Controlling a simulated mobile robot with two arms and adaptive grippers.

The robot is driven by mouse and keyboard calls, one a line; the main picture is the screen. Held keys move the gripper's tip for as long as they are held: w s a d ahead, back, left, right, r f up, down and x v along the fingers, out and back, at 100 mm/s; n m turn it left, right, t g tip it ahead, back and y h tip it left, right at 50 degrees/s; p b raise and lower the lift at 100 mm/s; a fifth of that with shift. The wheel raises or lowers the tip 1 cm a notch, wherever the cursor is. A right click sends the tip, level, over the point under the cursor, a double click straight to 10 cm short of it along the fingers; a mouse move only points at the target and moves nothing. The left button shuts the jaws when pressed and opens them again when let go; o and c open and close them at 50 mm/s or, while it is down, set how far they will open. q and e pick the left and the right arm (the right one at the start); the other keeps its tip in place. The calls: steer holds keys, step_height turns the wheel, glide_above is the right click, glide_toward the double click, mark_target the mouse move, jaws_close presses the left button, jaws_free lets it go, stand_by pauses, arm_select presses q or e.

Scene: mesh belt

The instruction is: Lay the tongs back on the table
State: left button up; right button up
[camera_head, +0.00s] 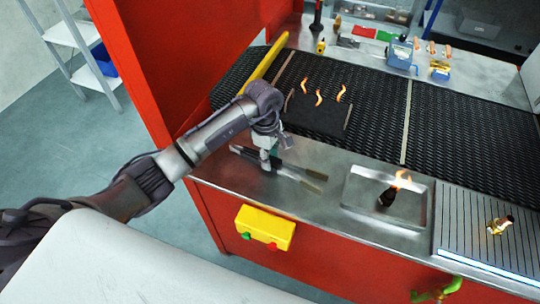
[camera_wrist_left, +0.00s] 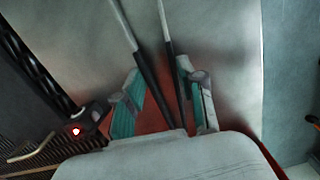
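The tongs (camera_head: 304,181) lie on the steel counter (camera_head: 334,166) in front of the black mesh belt, with dark arms and brownish ends at the right. My left gripper (camera_head: 268,164) points down over them, partly hiding their middle. In the left wrist view, the two tong arms (camera_wrist_left: 148,72) run between the teal-padded fingers of my left gripper (camera_wrist_left: 163,82). The fingers stand apart, with a small gap on each side of the tongs, so the gripper looks open. My right gripper is not in view.
A steel tray (camera_head: 358,203) with a dark object and a flame stands right of the tongs, beside a ribbed plate (camera_head: 512,238). A yellow box (camera_head: 264,228) sits on the red front. The mesh belt (camera_head: 375,121) has a dark slab with small flames.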

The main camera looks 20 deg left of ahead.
arm_select(q)
steer(key=o, duration=0.6)
steer(key=r, duration=0.8)
steer(key=a+r, duration=0.1)
steer(key=r, duration=0.3)
steer(key=shift+w, duration=0.1)
